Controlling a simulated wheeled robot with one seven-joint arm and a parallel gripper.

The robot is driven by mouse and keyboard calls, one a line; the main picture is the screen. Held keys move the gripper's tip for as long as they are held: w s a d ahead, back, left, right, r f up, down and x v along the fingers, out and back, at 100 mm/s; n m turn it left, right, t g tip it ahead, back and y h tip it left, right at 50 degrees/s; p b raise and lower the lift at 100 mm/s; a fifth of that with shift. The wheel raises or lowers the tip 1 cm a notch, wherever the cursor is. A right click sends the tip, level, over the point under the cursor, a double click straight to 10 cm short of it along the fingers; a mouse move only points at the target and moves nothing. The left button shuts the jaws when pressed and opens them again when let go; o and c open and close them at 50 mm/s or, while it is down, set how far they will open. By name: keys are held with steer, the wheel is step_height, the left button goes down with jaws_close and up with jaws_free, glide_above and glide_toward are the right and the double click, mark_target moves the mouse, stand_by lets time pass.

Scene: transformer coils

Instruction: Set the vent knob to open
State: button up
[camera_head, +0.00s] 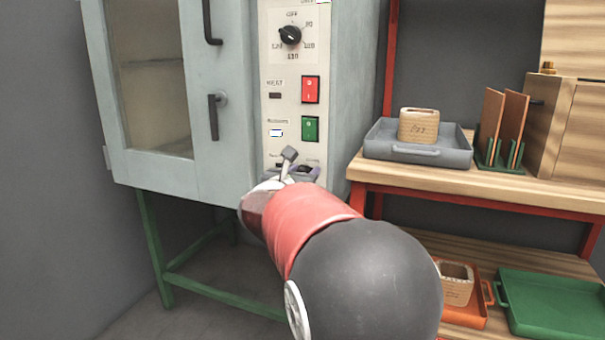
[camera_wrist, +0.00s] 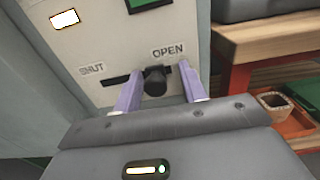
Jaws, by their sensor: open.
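The vent knob (camera_wrist: 154,82) is a dark round knob on a horizontal slot low on the oven's control panel. In the wrist view, the label SHUT (camera_wrist: 92,69) is left of the slot and OPEN (camera_wrist: 168,51) is above its right part. The knob sits towards the OPEN side. My gripper (camera_wrist: 160,74) is open, with one purple finger on each side of the knob and visible gaps to both. In the head view, my gripper (camera_head: 300,172) is at the panel's bottom and the knob cannot be made out clearly.
Above are a green switch (camera_head: 310,129), a red switch (camera_head: 310,90) and a temperature dial (camera_head: 290,36). The oven door (camera_head: 203,130) is on the left. At right, a wooden bench (camera_head: 480,187) carries a grey tray (camera_head: 440,156) and a green rack.

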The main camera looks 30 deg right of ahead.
steer(key=v, duration=0.7)
steer(key=shift+s+a, duration=0.25)
steer(key=shift+a, duration=0.1)
steer(key=shift+s, duration=0.1)
